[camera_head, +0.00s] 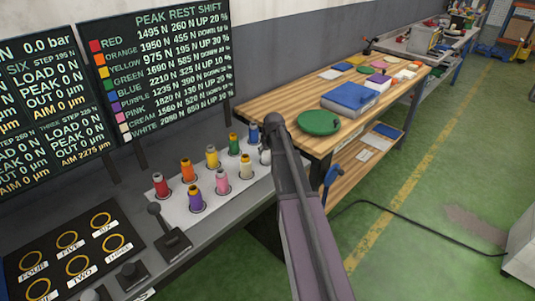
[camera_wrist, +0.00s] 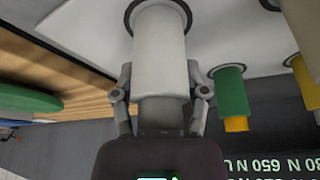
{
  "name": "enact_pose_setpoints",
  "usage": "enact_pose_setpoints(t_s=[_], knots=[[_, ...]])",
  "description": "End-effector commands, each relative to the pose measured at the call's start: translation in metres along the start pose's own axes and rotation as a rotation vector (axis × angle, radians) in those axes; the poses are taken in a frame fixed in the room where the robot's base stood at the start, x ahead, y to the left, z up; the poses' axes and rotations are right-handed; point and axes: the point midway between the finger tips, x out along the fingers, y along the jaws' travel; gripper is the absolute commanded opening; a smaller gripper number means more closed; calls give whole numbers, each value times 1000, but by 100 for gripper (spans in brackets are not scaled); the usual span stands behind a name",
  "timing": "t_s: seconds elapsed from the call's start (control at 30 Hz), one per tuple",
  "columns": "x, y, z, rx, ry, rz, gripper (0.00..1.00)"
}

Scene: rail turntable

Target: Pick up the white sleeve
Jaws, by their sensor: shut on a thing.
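The white sleeve (camera_wrist: 160,55) stands upside down in the wrist view, with its far end at a dark ring in the pale board. My gripper (camera_wrist: 160,85) has one finger on each side of it and is shut on it. In the head view, the white sleeve (camera_head: 264,156) shows only as a pale sliver beside my dark arm, which hides most of it and the fingers. I cannot tell whether the sleeve is clear of the board.
Close by stand the blue sleeve (camera_head: 253,134), cream sleeve (camera_head: 246,166) and green sleeve (camera_head: 234,144); several others are further left on the pale board (camera_head: 207,180). A lever (camera_head: 165,228) stands in front. A wooden bench (camera_head: 290,102) with a green dish (camera_head: 318,123) lies beyond.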

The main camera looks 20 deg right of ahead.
Motion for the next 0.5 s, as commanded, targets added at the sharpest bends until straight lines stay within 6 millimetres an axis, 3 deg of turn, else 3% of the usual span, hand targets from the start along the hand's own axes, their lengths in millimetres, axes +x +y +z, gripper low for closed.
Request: enact_pose_setpoints(t_s=[0.5], knots=[[-4,0,-2,0,1,0,0]])
